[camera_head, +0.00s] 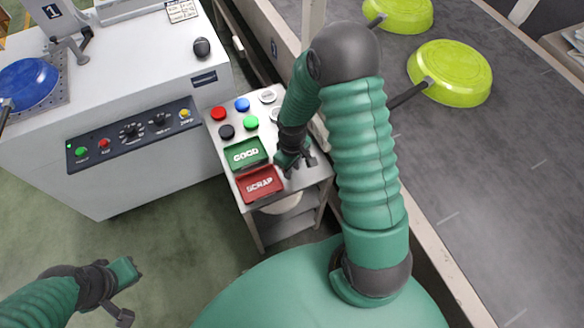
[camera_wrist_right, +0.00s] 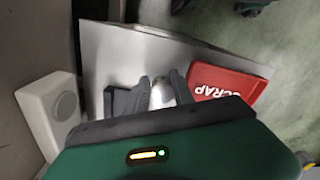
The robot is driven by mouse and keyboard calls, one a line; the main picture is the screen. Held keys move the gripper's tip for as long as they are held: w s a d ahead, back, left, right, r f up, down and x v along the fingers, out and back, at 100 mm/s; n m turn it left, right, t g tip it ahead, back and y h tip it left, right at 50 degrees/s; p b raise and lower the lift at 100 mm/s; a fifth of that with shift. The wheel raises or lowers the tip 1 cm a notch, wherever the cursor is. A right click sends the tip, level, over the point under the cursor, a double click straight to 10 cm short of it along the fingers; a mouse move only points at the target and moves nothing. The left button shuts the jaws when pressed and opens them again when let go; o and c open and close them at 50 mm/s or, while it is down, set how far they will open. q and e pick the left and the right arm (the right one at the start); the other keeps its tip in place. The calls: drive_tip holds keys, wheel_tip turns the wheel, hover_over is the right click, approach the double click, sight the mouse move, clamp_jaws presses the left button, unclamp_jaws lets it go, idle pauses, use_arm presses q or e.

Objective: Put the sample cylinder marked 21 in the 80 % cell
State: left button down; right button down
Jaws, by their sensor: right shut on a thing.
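My right gripper (camera_head: 299,166) is over the right side of a small metal cart (camera_head: 313,174), beside the GOOD and SCRAP trays. In the right wrist view its two fingers are shut on a small pale silvery rounded piece (camera_wrist_right: 162,93). No number can be read on it, so I cannot tell whether it is marked 21. Several small round pieces in red, blue, black, green and pale grey sit at the cart's far end, also without readable numbers. No cell labelled 80 % can be made out. My left gripper (camera_head: 131,293) is open and empty above the floor.
A green GOOD tray (camera_head: 246,153) and a red SCRAP tray (camera_head: 260,185) lie on the cart. A white machine (camera_head: 130,85) with a control panel and a blue pan (camera_head: 28,84) stands left. A conveyor (camera_head: 510,190) with lime-green pans (camera_head: 450,73) runs along the right.

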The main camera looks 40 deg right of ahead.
drive_tip(key=shift+f, duration=0.15)
drive_tip(key=c, duration=1.4)
unclamp_jaws()
drive_tip(key=shift+d, duration=0.1)
drive_tip(key=shift+c, duration=0.2)
drive_tip(key=o, duration=0.4)
drive_tip(key=shift+d+f, duration=0.1)
drive_tip(key=shift+d, duration=0.2)
